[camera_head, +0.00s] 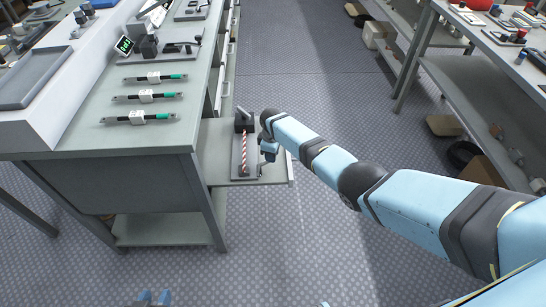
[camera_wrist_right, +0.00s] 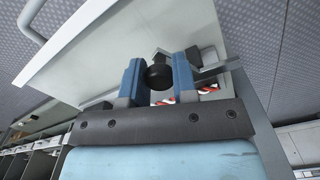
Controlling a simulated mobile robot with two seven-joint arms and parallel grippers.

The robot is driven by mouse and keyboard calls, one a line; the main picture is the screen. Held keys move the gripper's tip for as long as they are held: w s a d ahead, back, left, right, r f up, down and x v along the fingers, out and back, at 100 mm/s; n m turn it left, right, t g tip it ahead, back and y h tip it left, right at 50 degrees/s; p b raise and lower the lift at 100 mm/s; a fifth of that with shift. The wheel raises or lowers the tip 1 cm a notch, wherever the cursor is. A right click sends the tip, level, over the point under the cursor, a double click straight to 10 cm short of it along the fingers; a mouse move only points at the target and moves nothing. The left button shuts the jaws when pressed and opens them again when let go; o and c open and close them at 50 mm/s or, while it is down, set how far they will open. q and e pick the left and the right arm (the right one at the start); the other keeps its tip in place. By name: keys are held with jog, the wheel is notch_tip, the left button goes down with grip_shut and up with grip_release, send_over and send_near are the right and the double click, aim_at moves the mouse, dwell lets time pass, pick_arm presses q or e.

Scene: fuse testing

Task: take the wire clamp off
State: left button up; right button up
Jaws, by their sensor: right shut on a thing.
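A small grey test fixture (camera_head: 238,172) sits on the pulled-out shelf beside the workbench. A red-and-white striped wire (camera_head: 243,152) runs along it; pieces of the wire also show behind the fingers in the right wrist view (camera_wrist_right: 208,89). My right gripper (camera_head: 268,148) is at the right side of the fixture. In the right wrist view its blue fingers are shut on a dark round knob (camera_wrist_right: 159,77); I cannot tell whether this is the wire clamp itself or a part of it. My left gripper (camera_head: 154,298) shows only its fingertips at the bottom edge, apart and empty.
The workbench (camera_head: 95,143) holds several fuses (camera_head: 145,96) with green ends, a meter (camera_head: 124,45) and a grey tray (camera_head: 30,78). A shelf rack (camera_head: 480,95) stands on the right. The floor between is clear.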

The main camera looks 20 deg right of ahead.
pick_arm(q)
jog(key=shift+d, duration=0.1)
pick_arm(e)
jog(key=shift+w+n, duration=0.15)
jog(key=shift+n, duration=0.15)
jog(key=o, duration=0.9)
jog(key=shift+r, duration=0.5)
pick_arm(q)
jog(key=r+p, duration=0.1)
jog(key=p, duration=0.3)
jog(key=shift+s+r, duration=0.1)
jog(key=shift+r, duration=0.1)
pick_arm(e)
notch_tip(320, 180, up, 13)
jog(key=shift+f, duration=0.1)
pick_arm(q)
jog(key=shift+a, duration=0.25)
